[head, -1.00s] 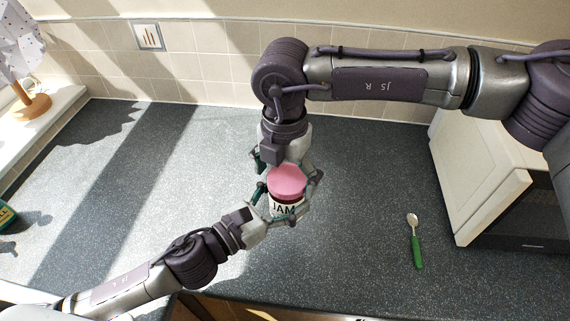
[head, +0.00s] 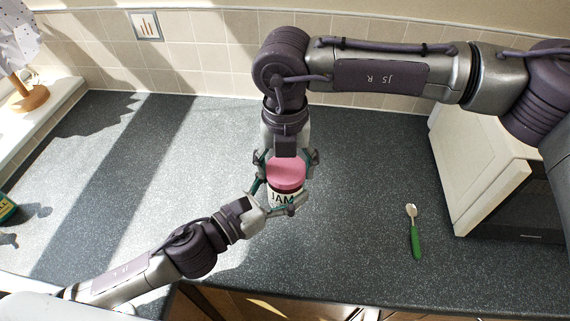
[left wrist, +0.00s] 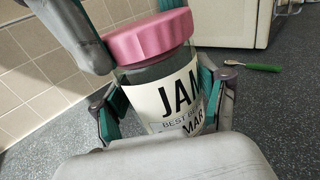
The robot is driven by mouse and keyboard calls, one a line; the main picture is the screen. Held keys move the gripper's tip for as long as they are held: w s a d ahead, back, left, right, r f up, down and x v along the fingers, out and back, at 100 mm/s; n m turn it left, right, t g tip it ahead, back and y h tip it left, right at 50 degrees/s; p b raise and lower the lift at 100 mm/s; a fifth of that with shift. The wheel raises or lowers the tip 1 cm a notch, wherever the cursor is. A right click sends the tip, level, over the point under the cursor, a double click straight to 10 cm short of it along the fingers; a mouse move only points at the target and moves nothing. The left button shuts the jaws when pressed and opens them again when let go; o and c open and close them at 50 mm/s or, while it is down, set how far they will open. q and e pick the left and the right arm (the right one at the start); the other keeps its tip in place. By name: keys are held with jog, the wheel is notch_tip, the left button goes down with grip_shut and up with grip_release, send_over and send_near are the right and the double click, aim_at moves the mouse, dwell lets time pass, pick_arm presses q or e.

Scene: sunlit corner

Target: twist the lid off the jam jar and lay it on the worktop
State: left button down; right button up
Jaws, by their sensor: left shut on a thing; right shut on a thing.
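The jam jar (head: 283,198) has a white label reading JAM and stands at the middle of the worktop (head: 350,230). Its pink lid (head: 286,172) sits on top of the jar. My left gripper (head: 279,206) is shut on the jar's body from the front left; in the left wrist view its fingers flank the jar (left wrist: 165,105). My right gripper (head: 285,162) comes down from behind and is shut on the pink lid, which also shows in the left wrist view (left wrist: 150,36). Whether the lid is loose from the jar cannot be told.
A green-handled spoon (head: 415,235) lies on the right of the worktop. A white microwave (head: 478,160) stands at the right. A lamp (head: 30,97) is on the sill at the left, with a green container (head: 6,209) at the left edge.

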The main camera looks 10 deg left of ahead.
pick_arm(q)
jog(key=shift+s+d+r, duration=0.2)
jog(key=shift+d+r, duration=0.05)
pick_arm(e)
jog(key=n, duration=0.7)
jog(key=shift+a+n, duration=0.1)
jog(key=shift+n, duration=0.2)
jog(key=n, duration=0.4)
jog(key=shift+n, duration=0.3)
jog(key=n, duration=0.4)
jog(key=shift+w+n, duration=0.1)
jog(key=shift+n, duration=0.2)
jog(key=n, duration=0.4)
jog(key=shift+w+n, duration=0.1)
jog(key=shift+n, duration=0.3)
jog(key=n, duration=0.4)
jog(key=shift+w, duration=0.1)
jog(key=n, duration=0.4)
jog(key=shift+w+r+n, duration=0.1)
jog(key=shift+n, duration=0.3)
jog(key=n, duration=0.3)
jog(key=shift+r, duration=0.25)
